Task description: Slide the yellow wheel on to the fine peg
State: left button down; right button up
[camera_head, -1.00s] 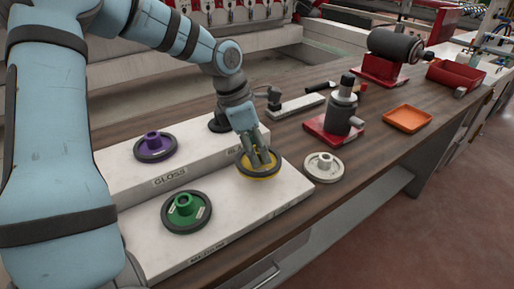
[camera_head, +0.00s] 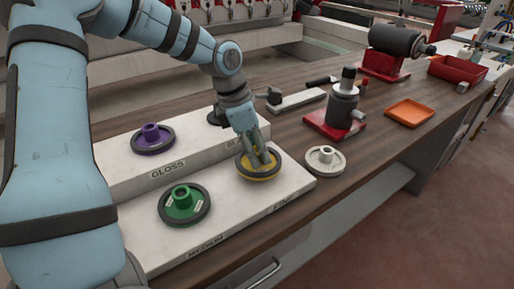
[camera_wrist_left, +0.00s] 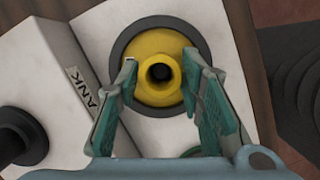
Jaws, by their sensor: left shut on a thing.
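The yellow wheel (camera_head: 246,173), with a dark rim, is at the right end of the lower step of the white two-step stand (camera_head: 228,212), above a front label that seems to read FINE. My left gripper (camera_head: 262,158) points down and is shut on the yellow wheel's hub. In the left wrist view the two green-padded fingers (camera_wrist_left: 163,92) flank the yellow hub (camera_wrist_left: 158,50), which has a dark hole in its middle. The fine peg is not seen, and I cannot tell whether the wheel is around it or rests fully on the stand. My right gripper is not in view.
The green wheel (camera_head: 201,212) is left on the lower step; the purple wheel (camera_head: 153,146) is on the upper GLOSS step. A cream wheel (camera_head: 335,167) lies on the table. A red-based machine (camera_head: 343,110) and an orange tray (camera_head: 409,113) stand farther right.

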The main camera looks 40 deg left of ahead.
pick_arm(q)
jog(key=shift+f+b, duration=1.05)
jog(key=shift+f, duration=0.1)
jog(key=c, duration=1)
grip_release()
jog(key=v, duration=1.2)
jog(key=shift+d, duration=0.1)
